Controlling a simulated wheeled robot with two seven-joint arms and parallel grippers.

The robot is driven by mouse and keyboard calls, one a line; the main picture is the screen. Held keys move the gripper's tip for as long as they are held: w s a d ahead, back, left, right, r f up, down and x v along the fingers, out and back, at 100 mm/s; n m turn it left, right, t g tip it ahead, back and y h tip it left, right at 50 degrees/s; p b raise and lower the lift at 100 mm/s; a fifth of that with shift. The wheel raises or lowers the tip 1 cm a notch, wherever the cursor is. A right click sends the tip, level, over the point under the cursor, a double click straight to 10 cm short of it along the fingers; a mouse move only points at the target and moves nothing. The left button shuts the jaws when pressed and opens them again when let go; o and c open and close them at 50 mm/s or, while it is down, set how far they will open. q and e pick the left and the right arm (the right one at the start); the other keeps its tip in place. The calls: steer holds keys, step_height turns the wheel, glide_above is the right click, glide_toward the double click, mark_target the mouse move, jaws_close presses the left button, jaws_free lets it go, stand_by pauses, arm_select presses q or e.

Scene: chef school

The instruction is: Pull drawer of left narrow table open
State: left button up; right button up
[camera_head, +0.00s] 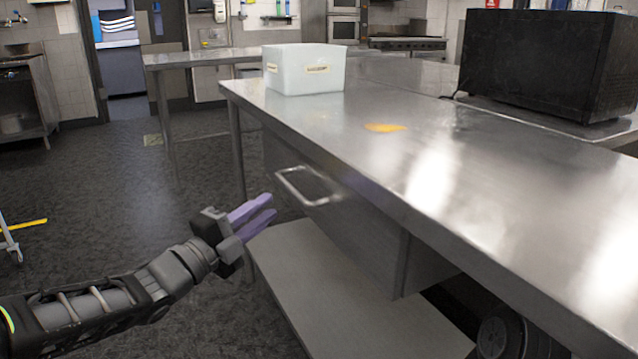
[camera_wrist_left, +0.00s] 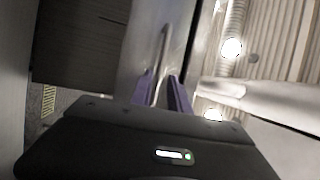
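The steel table (camera_head: 430,150) has a drawer (camera_head: 360,222) under its top. The drawer looks shut, its front flush below the table edge. A bar handle (camera_head: 307,187) sticks out from the drawer front. My left gripper (camera_head: 269,207) has purple fingers, parted with a gap, and is empty. It is beside the handle, to its left and slightly lower in the head view, apart from it. In the left wrist view the handle (camera_wrist_left: 161,55) appears ahead of and between the parted fingertips (camera_wrist_left: 161,83). My right gripper is not in view.
A white bin (camera_head: 305,72) stands on the table's far end, with an orange patch (camera_head: 386,128) nearer. A black box-shaped appliance (camera_head: 545,62) stands at the right. A lower shelf (camera_head: 330,300) juts out below the drawer. The floor at the left is mostly clear.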

mark_target(292, 186)
arm_select(q)
steer(key=shift+w+d+r, duration=0.1)
steer(key=shift+w+d, duration=0.15)
steer(key=shift+b+x, duration=0.65)
steer(key=shift+x, duration=3.3)
jaws_close()
